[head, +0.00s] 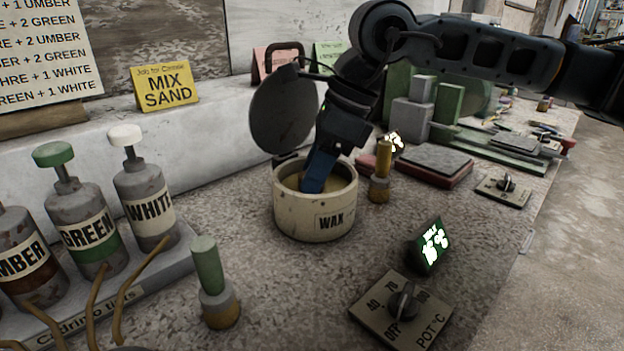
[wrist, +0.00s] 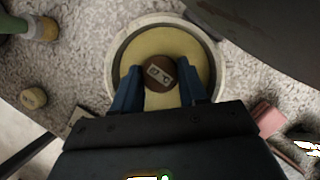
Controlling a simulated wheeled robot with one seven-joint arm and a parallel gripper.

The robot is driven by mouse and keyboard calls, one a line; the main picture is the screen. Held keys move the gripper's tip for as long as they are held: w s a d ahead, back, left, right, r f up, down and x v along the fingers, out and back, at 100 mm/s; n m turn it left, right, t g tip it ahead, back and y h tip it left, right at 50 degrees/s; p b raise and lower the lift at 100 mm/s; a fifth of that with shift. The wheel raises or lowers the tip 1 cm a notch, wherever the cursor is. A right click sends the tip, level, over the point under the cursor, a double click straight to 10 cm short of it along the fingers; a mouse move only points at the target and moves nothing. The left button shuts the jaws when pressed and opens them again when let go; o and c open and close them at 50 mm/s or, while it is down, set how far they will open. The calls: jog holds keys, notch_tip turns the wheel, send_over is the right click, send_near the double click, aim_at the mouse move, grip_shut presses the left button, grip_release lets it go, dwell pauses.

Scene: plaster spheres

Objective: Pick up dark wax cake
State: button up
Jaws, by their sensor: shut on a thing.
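The dark wax cake (wrist: 160,72) is a round brown disc with a small pale label, inside the round wax pot. My gripper (wrist: 163,90) has its blue fingers on either side of the cake and is shut on it. In the head view my gripper (head: 316,186) reaches down into the cream pot (head: 312,222) marked WAX, and the cake is hidden there. The pot's dark round lid (head: 283,110) stands open at the back left. Yellow wax (wrist: 195,60) fills the pot around the cake.
A POT °C dial (head: 402,305) and a small green-lit display (head: 431,245) stand in front right of the pot. A green-handled tool (head: 210,275) stands at front left. Tint bottles (head: 147,205) line the left. A yellow-handled tool (head: 381,175) stands close right of the pot.

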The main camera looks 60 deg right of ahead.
jog(key=shift+r, duration=0.1)
jog(key=shift+r, duration=0.55)
jog(key=v, duration=0.3)
jog(key=shift+a+r, duration=0.1)
jog(key=shift+r, duration=0.2)
jog(key=s+d+r+p, duration=0.1)
jog(key=s+r, duration=0.5)
jog(key=s, duration=0.4)
jog(key=shift+s+d+r, duration=0.15)
jog(key=shift+s+d, duration=0.05)
jog(key=shift+d, duration=0.15)
